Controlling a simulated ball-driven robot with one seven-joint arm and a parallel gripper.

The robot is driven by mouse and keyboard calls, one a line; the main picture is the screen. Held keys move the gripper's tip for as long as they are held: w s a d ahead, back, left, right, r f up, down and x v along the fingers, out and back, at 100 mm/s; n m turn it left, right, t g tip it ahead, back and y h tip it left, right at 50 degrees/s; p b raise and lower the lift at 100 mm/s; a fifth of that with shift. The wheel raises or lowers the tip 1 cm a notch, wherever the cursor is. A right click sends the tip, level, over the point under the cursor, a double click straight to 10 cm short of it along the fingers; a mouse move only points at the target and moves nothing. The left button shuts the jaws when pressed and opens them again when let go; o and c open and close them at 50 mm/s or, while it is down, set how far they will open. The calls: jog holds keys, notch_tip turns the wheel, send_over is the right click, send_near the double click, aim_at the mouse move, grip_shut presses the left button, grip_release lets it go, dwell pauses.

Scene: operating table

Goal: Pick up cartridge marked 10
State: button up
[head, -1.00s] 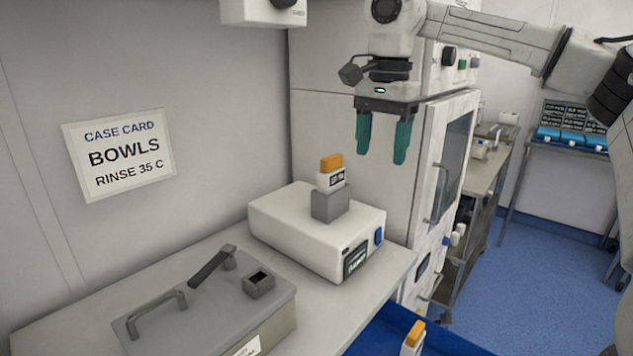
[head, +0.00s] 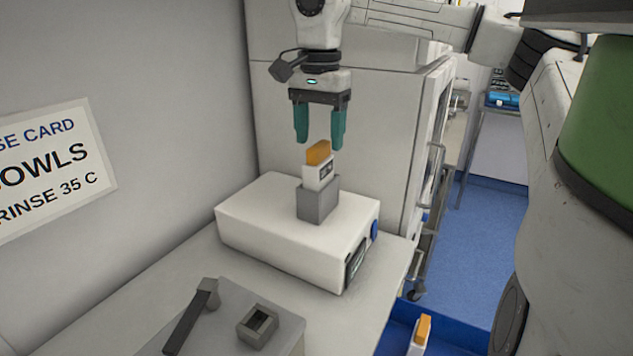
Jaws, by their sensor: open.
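A white cartridge with an orange top (head: 318,153) stands upright in a grey socket (head: 318,204) on a white box-shaped device (head: 262,231). Its dark label is too small to read surely. A second white cartridge with an orange top (head: 422,333) shows at the bottom edge, in a blue bin; its mark is not legible. My gripper (head: 319,143) is open and empty, pointing down with two green fingers. In the picture its fingertips appear on either side of the orange top, just at its upper edge. I cannot tell the depth between them.
A grey lidded case (head: 235,312) with a handle and an empty square socket (head: 258,325) sits at the front left. The blue bin (head: 393,339) is below the counter edge. A tall white cabinet (head: 380,125) stands behind. A wall card (head: 55,165) hangs left.

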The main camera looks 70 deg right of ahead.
aim_at(319, 162)
jog(key=shift+a+f, duration=0.1)
jog(key=shift+f, duration=3)
jog(key=shift+c, duration=0.5)
jog(key=c, duration=1)
